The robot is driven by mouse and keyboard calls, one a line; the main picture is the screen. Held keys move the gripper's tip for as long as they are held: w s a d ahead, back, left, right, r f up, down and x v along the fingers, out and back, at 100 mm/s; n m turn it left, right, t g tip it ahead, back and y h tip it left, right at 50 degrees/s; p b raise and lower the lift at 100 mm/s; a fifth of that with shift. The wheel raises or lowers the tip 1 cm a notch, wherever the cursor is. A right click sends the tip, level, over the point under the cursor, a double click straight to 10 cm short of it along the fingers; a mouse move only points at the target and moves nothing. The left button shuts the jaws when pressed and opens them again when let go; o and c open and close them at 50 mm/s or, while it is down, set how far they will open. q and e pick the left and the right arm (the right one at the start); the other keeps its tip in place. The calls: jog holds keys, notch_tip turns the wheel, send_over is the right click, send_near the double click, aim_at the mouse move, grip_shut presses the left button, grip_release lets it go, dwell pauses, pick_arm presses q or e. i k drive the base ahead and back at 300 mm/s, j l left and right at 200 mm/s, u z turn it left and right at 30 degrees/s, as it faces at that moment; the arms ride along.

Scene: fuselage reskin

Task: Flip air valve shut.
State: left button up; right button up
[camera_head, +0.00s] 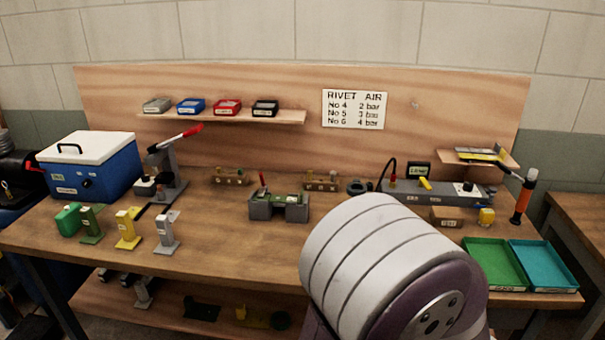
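A long grey air unit (405,192) lies on the bench at the right. A small yellow lever (425,184), which looks like the air valve handle, sits on top of it and slants across the unit. I cannot tell from its angle whether the valve is open or shut. A small display with green lettering (419,170) stands behind the lever. A round dial or knob (466,188) is on the unit's right part. A black hose with a red fitting (391,174) rises at its left end. Neither of my grippers is in view.
My own white and purple arm part fills the lower middle right. A rivet tool with an orange body (523,198) stands right of the air unit. Green (485,246) and teal (552,254) trays lie in front. A blue cooler (91,170) stands at left.

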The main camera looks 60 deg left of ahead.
aim_at(422, 183)
jog(key=u, duration=1.35)
jog(key=i+j+z, duration=0.3)
jog(key=j, duration=0.35)
jog(key=i+j+z, duration=0.15)
jog(key=i+j, duration=0.15)
jog(key=i+j+z, duration=0.15)
jog(key=j, duration=0.25)
jog(key=i+j+z, duration=0.15)
jog(key=j, duration=0.25)
jog(key=i+j+z, duration=0.15)
jog(key=j, duration=0.25)
jog(key=j+z, duration=0.15)
jog(key=j, duration=0.25)
